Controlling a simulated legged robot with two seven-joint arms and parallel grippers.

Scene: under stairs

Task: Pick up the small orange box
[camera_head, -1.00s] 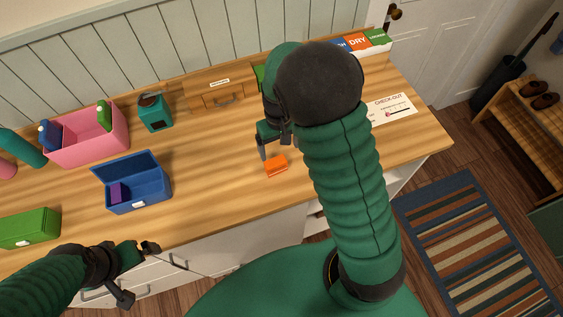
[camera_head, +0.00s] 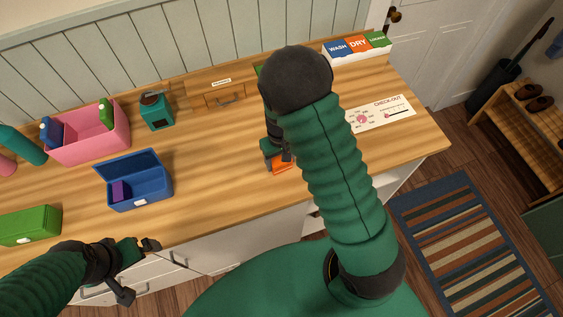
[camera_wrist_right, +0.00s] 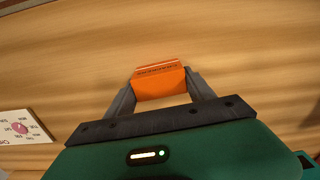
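The small orange box (camera_head: 282,168) is near the front edge of the wooden counter. My right gripper (camera_head: 276,152) is right over it, partly hidden behind my own arm. In the right wrist view the orange box (camera_wrist_right: 160,80) lies between the two fingers of my right gripper (camera_wrist_right: 160,84), one finger at each side. The fingers look very close to its sides; I cannot tell whether they press on it. The box appears to be at counter level. My left gripper (camera_head: 140,272) is open and empty at the lower left, in front of the counter edge.
A blue open box (camera_head: 150,188), a pink bin (camera_head: 85,150), a green box (camera_head: 28,226) and a teal container (camera_head: 156,112) stand to the left. A check-out card (camera_head: 385,114) lies to the right. A wash-and-dry box (camera_head: 358,48) stands at the back right.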

